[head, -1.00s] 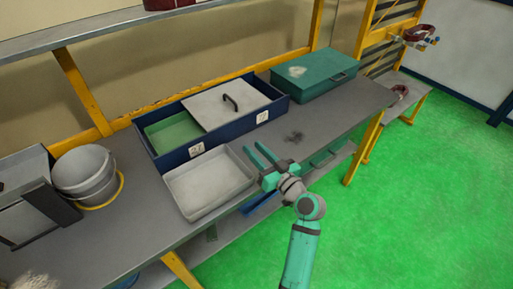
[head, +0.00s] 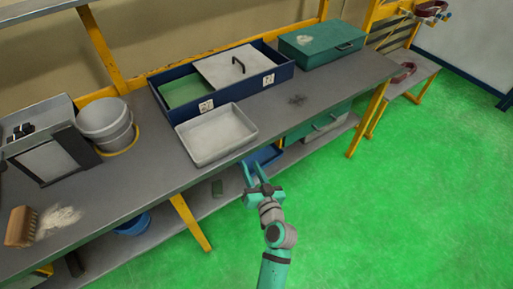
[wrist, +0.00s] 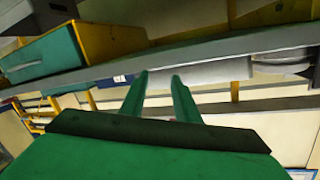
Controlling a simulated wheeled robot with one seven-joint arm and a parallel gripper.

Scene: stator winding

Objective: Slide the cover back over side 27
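A dark blue two-sided box (head: 281,75) stands at the back of the workbench. A light grey cover (head: 225,72) with a black handle (head: 238,63) lies over its right side. The left side is open and shows a green interior (head: 186,91). White number labels are on the front under the left side (head: 206,106) and the right side (head: 268,79); their digits are too small to read surely. My gripper (head: 254,170) is in front of the bench edge, apart from the box and cover. In the wrist view its two green fingers (wrist: 159,82) are apart with nothing between them.
A white tray (head: 216,137) sits on the bench in front of the open side. A teal case (head: 322,44) stands right of the box. A grey bucket (head: 106,125) stands to the left, and a brush (head: 20,227) lies further left. The bench's front right is clear.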

